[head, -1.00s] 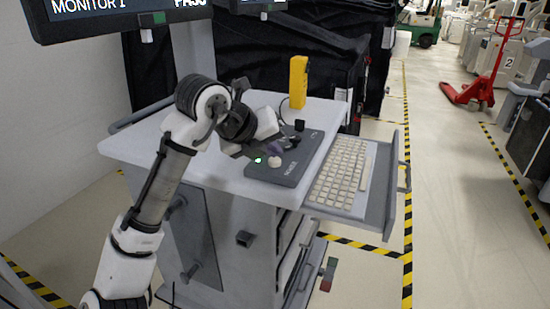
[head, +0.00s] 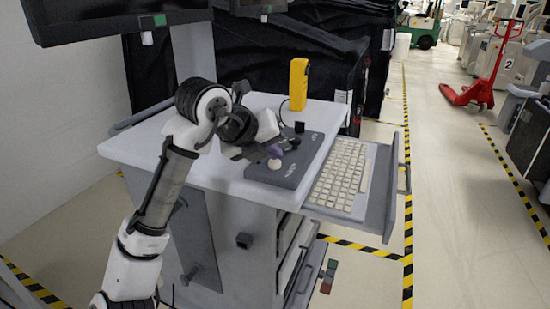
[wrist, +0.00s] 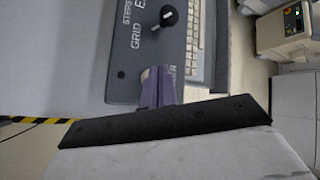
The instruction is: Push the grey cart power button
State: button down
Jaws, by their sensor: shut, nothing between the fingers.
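The grey cart (head: 150,150) stands in front of me with a dark grey control panel (head: 305,165) on its top. A pale round button (head: 274,163) sits near the panel's front left corner. My gripper (head: 275,151) is shut and empty, with its purple fingertips right at this button; I cannot tell whether they touch it. In the wrist view the purple fingers (wrist: 160,92) reach the panel edge and hide most of the button. The monitor (head: 110,25) over the cart is dark, and no light shows on the panel.
A black knob (head: 299,127) on the panel and a yellow handheld device (head: 298,84) stand behind my gripper. A keyboard (head: 341,175) lies on the pulled-out tray at the right. Open floor lies right of the cart, with a red pallet jack (head: 468,94) farther back.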

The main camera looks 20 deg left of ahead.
aim_at(272, 164)
jog(key=shift+r+p, duration=2.25)
jog(key=shift+r, duration=0.75)
